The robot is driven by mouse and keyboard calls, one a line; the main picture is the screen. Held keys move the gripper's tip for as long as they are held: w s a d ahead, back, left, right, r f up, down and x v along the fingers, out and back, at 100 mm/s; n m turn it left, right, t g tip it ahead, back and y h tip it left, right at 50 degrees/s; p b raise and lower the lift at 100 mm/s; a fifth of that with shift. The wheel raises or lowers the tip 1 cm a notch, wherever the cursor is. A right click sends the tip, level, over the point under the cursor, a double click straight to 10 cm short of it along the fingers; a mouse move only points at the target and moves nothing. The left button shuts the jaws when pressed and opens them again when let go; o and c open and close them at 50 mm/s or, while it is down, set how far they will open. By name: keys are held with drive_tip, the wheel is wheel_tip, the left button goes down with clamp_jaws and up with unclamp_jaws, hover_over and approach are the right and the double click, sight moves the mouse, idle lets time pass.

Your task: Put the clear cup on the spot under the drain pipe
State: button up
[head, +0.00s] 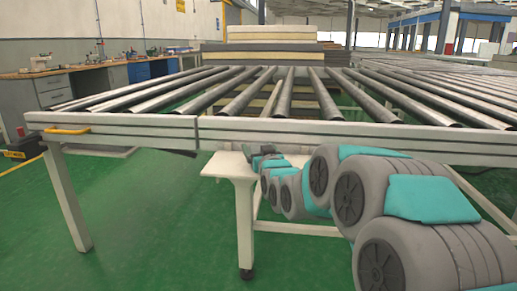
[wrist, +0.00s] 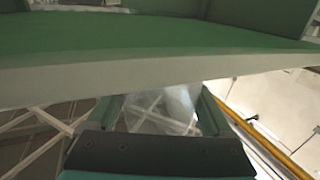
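In the wrist view, my gripper (wrist: 160,112) has its two dark green fingers well apart. A pale, see-through shape that looks like the clear cup (wrist: 178,103) fills the space between them and seems to touch both. In the head view, my arm reaches low under the front rail of the roller conveyor. The gripper end there is small and mostly hidden by my own arm links, and the cup cannot be made out. I cannot pick out the drain pipe or the spot under it in either view.
The roller conveyor (head: 120,126) spans the view above my arm. A small white ledge on a leg (head: 228,166) stands under its rail. A broad green and pale band (wrist: 160,62) crosses close in the wrist view. Green floor at left (head: 150,220) is clear.

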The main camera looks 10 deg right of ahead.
drive_tip(key=shift+o, duration=1)
